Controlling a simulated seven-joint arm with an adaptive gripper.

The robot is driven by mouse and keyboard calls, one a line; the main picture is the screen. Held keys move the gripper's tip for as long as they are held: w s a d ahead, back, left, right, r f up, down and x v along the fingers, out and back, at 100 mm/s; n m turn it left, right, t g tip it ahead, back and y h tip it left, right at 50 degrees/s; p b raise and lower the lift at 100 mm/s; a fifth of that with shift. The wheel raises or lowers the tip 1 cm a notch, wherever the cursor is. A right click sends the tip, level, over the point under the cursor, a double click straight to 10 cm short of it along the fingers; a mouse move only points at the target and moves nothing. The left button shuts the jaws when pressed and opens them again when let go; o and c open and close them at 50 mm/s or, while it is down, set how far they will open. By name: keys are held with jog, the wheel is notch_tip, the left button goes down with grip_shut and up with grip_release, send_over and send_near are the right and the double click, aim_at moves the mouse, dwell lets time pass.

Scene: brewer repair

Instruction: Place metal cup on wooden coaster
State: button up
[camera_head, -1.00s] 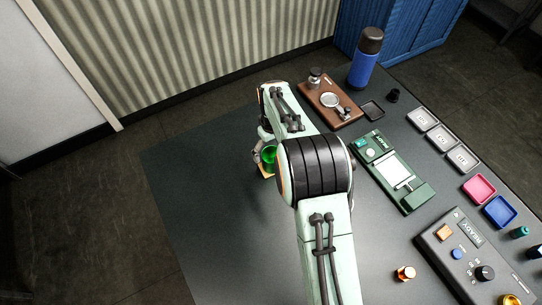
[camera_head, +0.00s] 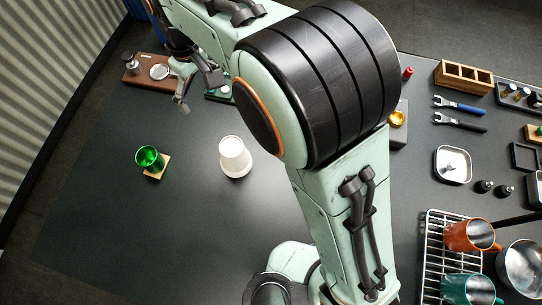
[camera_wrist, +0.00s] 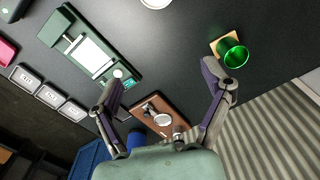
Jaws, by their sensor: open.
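A shiny green cup (camera_head: 149,158) stands over the small square wooden coaster (camera_head: 164,171) on the left of the table. It seems to rest on the coaster; its base is partly hidden. In the wrist view the green cup (camera_wrist: 233,55) overlaps the coaster (camera_wrist: 219,37) beside the right fingertip. My gripper (camera_head: 198,89) is open and empty, apart from the cup, above the table near the brown board. Its spread fingers also show in the wrist view (camera_wrist: 162,76). A silvery metal vessel (camera_head: 522,266) stands at the lower right.
A white cup (camera_head: 234,153) stands right of the coaster. The brown board (camera_head: 138,75) and a green device (camera_wrist: 85,45) lie near my gripper. A wire rack (camera_head: 432,250) holds an orange mug (camera_head: 468,236) and a teal mug (camera_head: 465,289). The table left of the white cup is mostly clear.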

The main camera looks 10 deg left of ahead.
jog(key=s+d+r+m, duration=0.1)
jog(key=d+r+m, duration=0.15)
jog(key=d, duration=0.55)
jog(key=d+r+m, duration=0.2)
jog(key=d+m, duration=0.1)
jog(key=d, duration=0.6)
jog(key=s+d+f+m, duration=0.2)
jog(key=s+d+m, duration=0.5)
jog(key=s+d, duration=0.5)
jog(key=shift+s+d+f+y, duration=0.15)
jog(key=shift+s+y, duration=0.15)
jog(key=shift+s, duration=0.05)
